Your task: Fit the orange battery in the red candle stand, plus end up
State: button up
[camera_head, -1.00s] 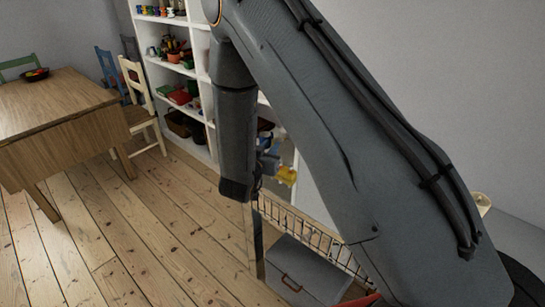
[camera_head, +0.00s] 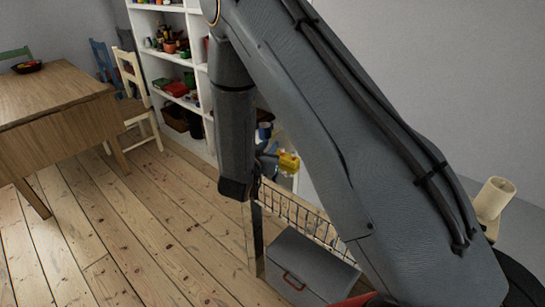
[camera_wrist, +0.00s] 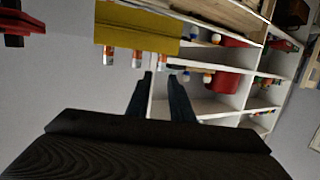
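My gripper (camera_wrist: 160,98) shows two dark blue fingers apart with nothing between them. In the head view my gripper (camera_head: 266,163) is small and partly hidden behind my arm. A yellow block (camera_wrist: 138,27) lies beyond the fingertips in the wrist view, which looks upside down. Several small orange-and-white cylinders (camera_wrist: 108,56), perhaps batteries, show along its edge, apart from the fingers. The yellow block (camera_head: 289,162) also shows beside my gripper in the head view. A red and dark thing (camera_wrist: 22,22) is at the wrist view's upper left; I cannot tell whether it is the red candle stand.
A white shelf (camera_head: 198,67) with toys and pots stands behind. A wooden table (camera_head: 62,100) and a cream chair (camera_head: 135,90) are at the left. A wire rack (camera_head: 300,215) and a grey box (camera_head: 300,268) are below my gripper. A cream cylinder (camera_head: 494,198) is at right. Floor at left is clear.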

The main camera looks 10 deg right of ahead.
jog(key=shift+w+f+b, duration=0.25)
jog(key=shift+f+b, duration=0.1)
jog(key=shift+f, duration=0.35)
jog(key=shift+w, duration=0.15)
jog(key=p+x, duration=0.2)
jog(key=x, duration=0.5)
jog(key=shift+d+f, duration=0.2)
jog(key=shift+d, duration=0.05)
grip_shut()
